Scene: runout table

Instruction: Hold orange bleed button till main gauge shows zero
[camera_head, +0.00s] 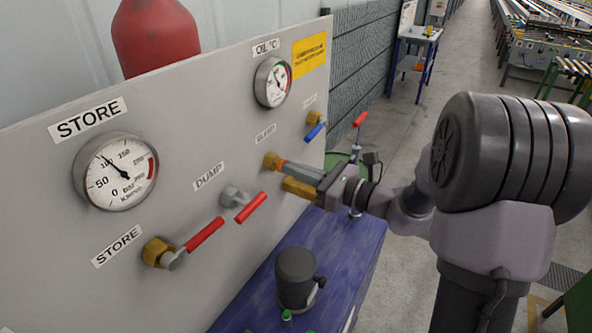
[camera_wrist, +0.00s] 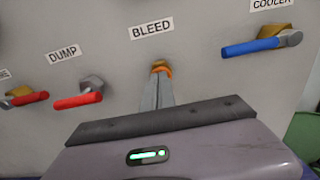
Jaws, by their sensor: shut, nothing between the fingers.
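The orange bleed button (camera_head: 282,165) sits in a brass fitting on the grey panel, under the BLEED label. It shows as an orange rim in the wrist view (camera_wrist: 163,69). My gripper (camera_head: 291,168) is shut and empty, its fingertips (camera_wrist: 160,78) at the button's face and covering most of it. They look in contact, but I cannot tell how far the button is pressed. The main gauge is probably the large STORE dial (camera_head: 118,172) in bar; its needle points up-left, a little below 100, well above zero.
Red-handled valves labelled STORE (camera_head: 203,235) and DUMP (camera_head: 250,207) are left of the button. A blue-handled COOLER valve (camera_wrist: 255,46) is to its right. A smaller OIL °C gauge (camera_head: 272,82) is above. A dark canister (camera_head: 296,277) stands on the blue bench (camera_head: 350,255).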

